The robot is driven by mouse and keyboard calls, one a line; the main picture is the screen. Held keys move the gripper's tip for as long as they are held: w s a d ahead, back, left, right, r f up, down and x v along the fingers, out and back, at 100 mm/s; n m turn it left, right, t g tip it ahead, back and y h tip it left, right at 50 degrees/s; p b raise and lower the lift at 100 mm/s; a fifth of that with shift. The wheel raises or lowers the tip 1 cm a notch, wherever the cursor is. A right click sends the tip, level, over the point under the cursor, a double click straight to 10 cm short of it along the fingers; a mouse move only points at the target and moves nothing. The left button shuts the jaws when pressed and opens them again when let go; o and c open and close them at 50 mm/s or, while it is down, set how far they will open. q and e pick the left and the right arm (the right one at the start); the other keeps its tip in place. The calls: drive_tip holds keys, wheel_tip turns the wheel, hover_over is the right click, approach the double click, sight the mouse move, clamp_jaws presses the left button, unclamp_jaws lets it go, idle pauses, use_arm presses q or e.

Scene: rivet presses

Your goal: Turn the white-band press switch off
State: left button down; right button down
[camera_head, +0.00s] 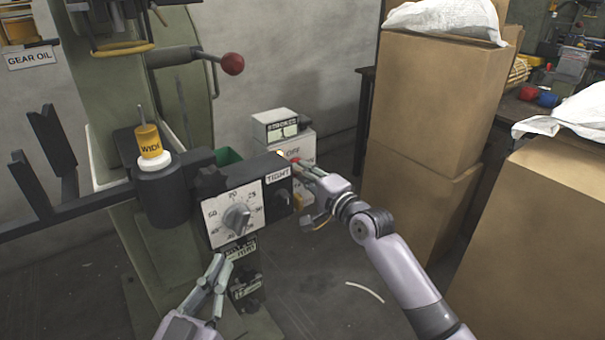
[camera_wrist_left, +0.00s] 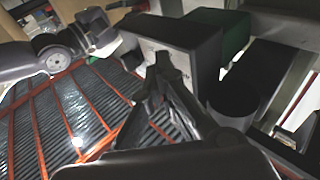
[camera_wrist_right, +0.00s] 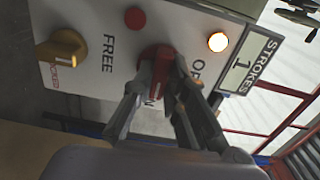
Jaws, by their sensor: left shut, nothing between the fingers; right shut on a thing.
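The press switch is a red rotary knob (camera_wrist_right: 158,62) on a white control panel (camera_wrist_right: 90,22) with OFF and partly hidden lettering beside it. My right gripper (camera_wrist_right: 163,75) is shut on this red knob, and its fingers hide part of the knob and its label. In the head view, my right gripper (camera_head: 298,165) reaches the control box from the right. A white band (camera_head: 154,162) sits under a yellow cylinder on the green press. My left gripper (camera_head: 218,268) is shut and empty, below the dial box; its fingertips also show in the left wrist view (camera_wrist_left: 160,72).
The panel also has a lit lamp (camera_wrist_right: 218,42), a red button (camera_wrist_right: 135,18), a yellow knob (camera_wrist_right: 62,50) and a strokes counter reading 1 (camera_wrist_right: 250,60). A dial box marked TIGHT (camera_head: 240,205) stands between my grippers. Stacked cardboard boxes (camera_head: 435,95) stand at right.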

use_arm(q)
drive_tip(key=s+a+f+g+y+p, duration=0.1)
drive_tip(key=s+a+f+g+p, duration=0.1)
drive_tip(key=f+g, duration=0.35)
drive_tip(key=s+a+f+g+y+p, duration=0.1)
drive_tip(key=s+f+g+y, duration=0.15)
drive_tip(key=f, duration=0.55)
drive_tip(key=s+a+f+g+p, duration=0.1)
drive_tip(key=s+a+f+g, duration=0.1)
drive_tip(key=s+g, duration=0.2)
drive_tip(key=s+a+f+g+y+p, duration=0.1)
drive_tip(key=s+a+f+g+p, duration=0.1)
drive_tip(key=s, duration=0.6)
drive_tip(key=shift+s+a+f+n+g, duration=0.2)
drive_tip(key=shift+f+n+g, duration=0.2)
drive_tip(key=shift+f+g, duration=0.5)
use_arm(e)
drive_tip(key=n, duration=1.7)
drive_tip(key=shift+n, duration=0.3)
use_arm(q)
drive_tip(key=shift+r+p, duration=0.15)
drive_tip(key=shift+p, duration=0.15)
use_arm(e)
drive_tip(key=shift+f, duration=0.1)
drive_tip(key=c, duration=1.6)
unclamp_jaws()
use_arm(q)
drive_tip(key=shift+d, duration=0.1)
